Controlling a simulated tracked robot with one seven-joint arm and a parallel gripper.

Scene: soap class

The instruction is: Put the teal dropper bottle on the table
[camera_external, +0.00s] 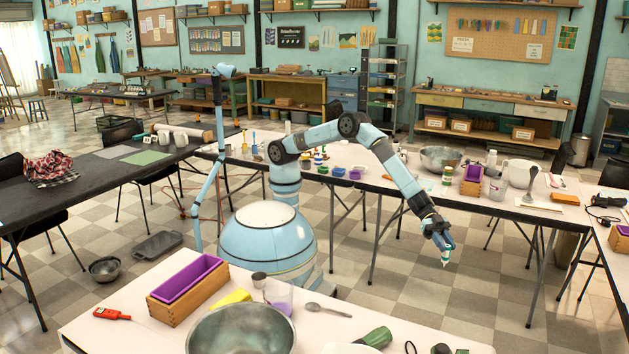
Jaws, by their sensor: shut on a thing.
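My gripper (443,246) hangs at the end of my arm, pointing down over the tiled floor, right of the picture's middle. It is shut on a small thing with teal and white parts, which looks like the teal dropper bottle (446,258). The fingers partly cover it, and it is too small to see clearly. In the picture it appears between the long white-topped table (385,180) behind and the white-topped table (120,335) in front, touching neither.
The back table carries another bowl (440,158) and a white pitcher (520,172). Floor lies between the tables.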

